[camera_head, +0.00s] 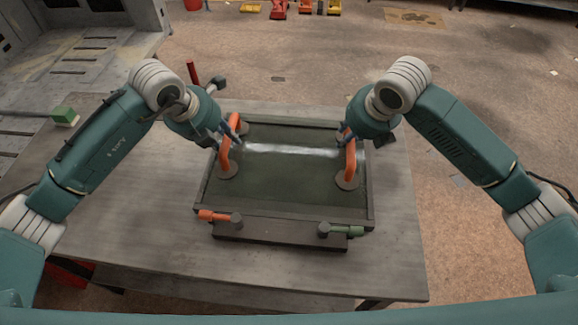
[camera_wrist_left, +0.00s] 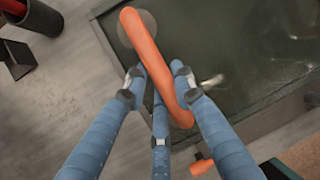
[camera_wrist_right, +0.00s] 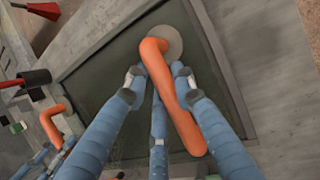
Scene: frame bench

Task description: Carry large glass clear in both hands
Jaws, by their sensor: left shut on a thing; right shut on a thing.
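The large glass pane (camera_head: 285,185) is clear and dark-looking, with a bright streak near its far side. It lies flat within the outline of the dark frame (camera_head: 285,211); I cannot tell whether it touches the frame. Two orange handles on round grey pads stand on it, a left handle (camera_head: 225,158) and a right handle (camera_head: 350,160). My left gripper (camera_head: 232,131) is shut on the left handle, which also shows in the left wrist view (camera_wrist_left: 152,55). My right gripper (camera_head: 346,134) is shut on the right handle, also in the right wrist view (camera_wrist_right: 172,90).
An orange-handled clamp (camera_head: 213,216) and a green-handled clamp (camera_head: 346,231) sit at the frame's near side. A dark holder with a red rod (camera_head: 192,72) stands behind my left arm. A green block (camera_head: 63,114) lies far left. The grey bench (camera_head: 150,225) is bare around the frame's left.

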